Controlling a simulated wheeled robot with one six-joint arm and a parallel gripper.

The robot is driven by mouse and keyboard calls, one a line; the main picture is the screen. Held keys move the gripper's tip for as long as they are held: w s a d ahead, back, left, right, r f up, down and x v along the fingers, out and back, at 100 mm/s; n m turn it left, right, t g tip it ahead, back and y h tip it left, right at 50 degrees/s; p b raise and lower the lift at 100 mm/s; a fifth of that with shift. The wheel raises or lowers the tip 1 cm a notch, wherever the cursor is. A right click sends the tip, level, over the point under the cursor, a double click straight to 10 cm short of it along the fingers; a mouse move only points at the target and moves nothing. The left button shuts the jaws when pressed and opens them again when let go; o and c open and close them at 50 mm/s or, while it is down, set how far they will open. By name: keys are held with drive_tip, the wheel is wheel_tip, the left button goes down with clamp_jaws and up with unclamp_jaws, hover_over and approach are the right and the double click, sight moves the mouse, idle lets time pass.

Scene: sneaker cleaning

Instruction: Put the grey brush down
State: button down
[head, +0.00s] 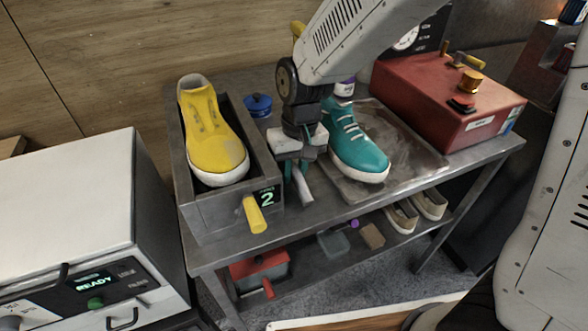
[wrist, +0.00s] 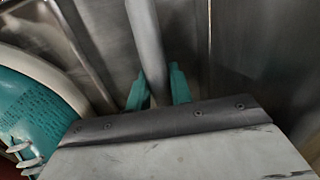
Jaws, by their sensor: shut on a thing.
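My gripper (head: 296,172) is shut on the grey brush (head: 304,190), over the table between the drawer and the tray. In the wrist view, the teal fingertips (wrist: 160,92) sit either side of the brush's grey handle (wrist: 145,38). The handle's far end runs out of that view, and I see no bristles. I cannot tell whether the brush touches the table. The teal sneaker (head: 358,150) stands on the metal tray (head: 412,150), just right of my gripper. It also shows at the left of the wrist view (wrist: 30,110).
A yellow sneaker (head: 212,135) sits in the grey drawer-like box (head: 210,212) marked 2, with a yellow handle. A blue lidded pot (head: 258,105) stands behind my gripper. A red machine (head: 450,100) fills the table's right end. A narrow table strip in front is clear.

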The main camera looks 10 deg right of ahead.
drive_tip(key=c, duration=1.3)
unclamp_jaws()
drive_tip(key=shift+f, duration=0.1)
drive_tip(key=shift+o, duration=0.2)
wheel_tip(320, 180, up, 12)
drive_tip(key=d, duration=0.1)
drive_tip(key=shift+w, duration=0.3)
drive_tip(key=s+d+r+m+t, duration=0.1)
drive_tip(key=s+d+r, duration=0.1)
drive_tip(key=s+d, duration=0.7)
drive_tip(key=s+d+r+m+h, duration=0.1)
drive_tip(key=s+d+r+m, duration=0.1)
drive_tip(key=s+d, duration=0.8)
drive_tip(key=shift+s+d+r+t, duration=0.25)
drive_tip(key=shift+s+d+t, duration=0.05)
drive_tip(key=shift+d+t, duration=0.15)
